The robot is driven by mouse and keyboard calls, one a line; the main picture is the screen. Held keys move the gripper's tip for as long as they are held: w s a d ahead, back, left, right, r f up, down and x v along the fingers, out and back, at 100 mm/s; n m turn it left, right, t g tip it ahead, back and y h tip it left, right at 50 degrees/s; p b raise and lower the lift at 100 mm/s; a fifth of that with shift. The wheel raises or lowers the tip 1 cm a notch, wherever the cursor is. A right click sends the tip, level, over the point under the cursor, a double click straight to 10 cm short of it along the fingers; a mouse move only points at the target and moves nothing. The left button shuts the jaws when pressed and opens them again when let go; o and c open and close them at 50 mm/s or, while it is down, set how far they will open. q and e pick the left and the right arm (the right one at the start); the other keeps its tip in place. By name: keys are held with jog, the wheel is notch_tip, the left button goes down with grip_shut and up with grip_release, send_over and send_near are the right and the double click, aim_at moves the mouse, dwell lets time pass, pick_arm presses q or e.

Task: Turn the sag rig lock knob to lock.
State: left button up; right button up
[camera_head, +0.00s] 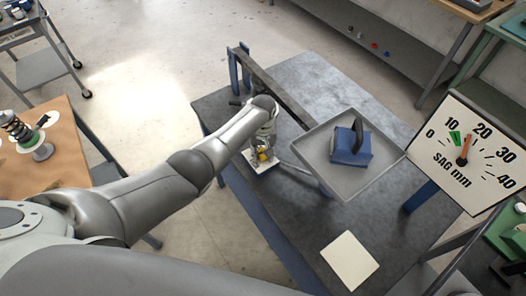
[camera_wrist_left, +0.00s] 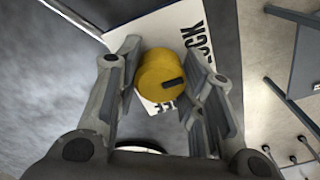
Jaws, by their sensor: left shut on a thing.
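The yellow lock knob (camera_wrist_left: 161,75) sits between the two fingers of my left gripper (camera_wrist_left: 163,85), which is shut on it. A dark pointer mark shows on the knob's face, toward its lower right. The white label plate (camera_wrist_left: 184,22) lies behind the knob, with part of a word ending in "OCK" at right and "EE" below; the fingers hide the rest. In the head view the knob (camera_head: 262,155) is a small yellow spot under my left gripper (camera_head: 263,150), over the white plate (camera_head: 263,166). My right gripper is not in view.
A grey tray (camera_head: 386,183) holding a blue block with a dark handle (camera_head: 350,146) stands right of the knob. The SAG mm dial (camera_head: 473,152) shows an orange needle near a green band. A blank white card (camera_head: 349,259) lies on the grey table (camera_head: 300,238).

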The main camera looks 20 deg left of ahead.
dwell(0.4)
pick_arm(q)
jog(key=o, duration=1)
jog(key=shift+o, duration=0.2)
notch_tip(320, 180, up, 12)
